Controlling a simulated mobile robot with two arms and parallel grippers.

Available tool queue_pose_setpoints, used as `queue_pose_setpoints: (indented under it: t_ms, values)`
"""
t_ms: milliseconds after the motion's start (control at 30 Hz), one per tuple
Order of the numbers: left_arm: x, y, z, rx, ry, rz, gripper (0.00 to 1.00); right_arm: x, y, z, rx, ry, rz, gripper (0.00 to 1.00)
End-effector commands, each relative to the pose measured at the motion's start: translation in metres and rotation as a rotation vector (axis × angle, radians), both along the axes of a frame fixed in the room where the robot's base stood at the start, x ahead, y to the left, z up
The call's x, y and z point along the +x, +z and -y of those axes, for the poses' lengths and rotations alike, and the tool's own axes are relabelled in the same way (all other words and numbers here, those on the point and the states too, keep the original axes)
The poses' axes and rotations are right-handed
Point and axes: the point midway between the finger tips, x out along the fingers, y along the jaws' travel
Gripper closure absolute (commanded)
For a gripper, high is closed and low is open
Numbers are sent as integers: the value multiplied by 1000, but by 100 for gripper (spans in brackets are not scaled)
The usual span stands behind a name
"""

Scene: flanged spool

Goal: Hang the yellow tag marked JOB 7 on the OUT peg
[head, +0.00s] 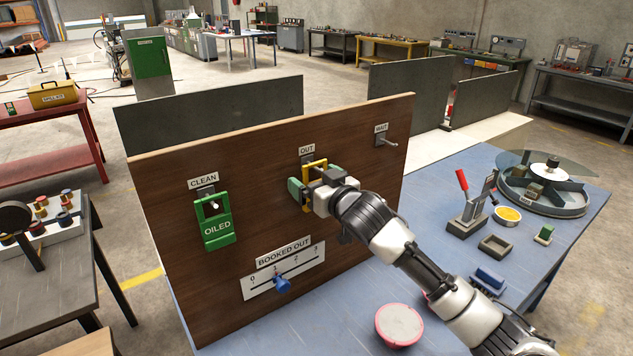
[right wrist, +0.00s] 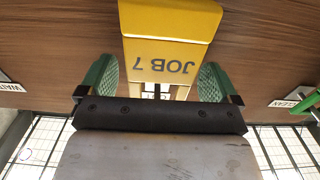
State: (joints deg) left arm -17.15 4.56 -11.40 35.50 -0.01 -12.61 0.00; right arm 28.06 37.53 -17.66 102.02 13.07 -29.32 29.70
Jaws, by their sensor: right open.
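The yellow tag (head: 309,166) is at the board right under the OUT label (head: 307,150). In the right wrist view the tag (right wrist: 170,52) shows JOB 7 upside down. My right gripper (head: 315,182) is open at the tag, its green fingers on either side of it. In the right wrist view the gripper (right wrist: 157,80) shows a finger by each edge of the tag, not closed on it. My left gripper is out of view.
A green OILED tag (head: 217,228) hangs under the CLEAN label (head: 203,183). The WAIT peg (head: 388,142) is bare. A blue slider knob (head: 282,285) sits on the BOOKED OUT scale. A pink-rimmed bowl (head: 399,325) and a red-handled clamp (head: 470,207) stand on the blue table (head: 347,320).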

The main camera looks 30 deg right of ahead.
Motion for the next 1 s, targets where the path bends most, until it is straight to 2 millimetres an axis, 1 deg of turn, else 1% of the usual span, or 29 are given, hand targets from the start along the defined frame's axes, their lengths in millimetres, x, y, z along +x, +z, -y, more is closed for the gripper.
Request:
queue_pose_setpoints:
  t_ms: [167,267,500,600,700,833,1000]
  values:
    - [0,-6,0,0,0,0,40,-11,-2,2,0,0,1,7]
    - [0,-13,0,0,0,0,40,-26,-4,4,-2,1,0,7]
    - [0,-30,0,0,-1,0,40,-72,-5,11,-2,0,-1,7]
    - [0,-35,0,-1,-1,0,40,-88,-4,12,-2,0,-1,7]
    - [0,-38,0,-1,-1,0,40,-99,-3,14,0,0,-1,7]
    - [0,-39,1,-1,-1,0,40,-106,-1,15,0,1,-1,7]
    - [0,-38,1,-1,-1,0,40,-107,0,15,0,1,0,7]
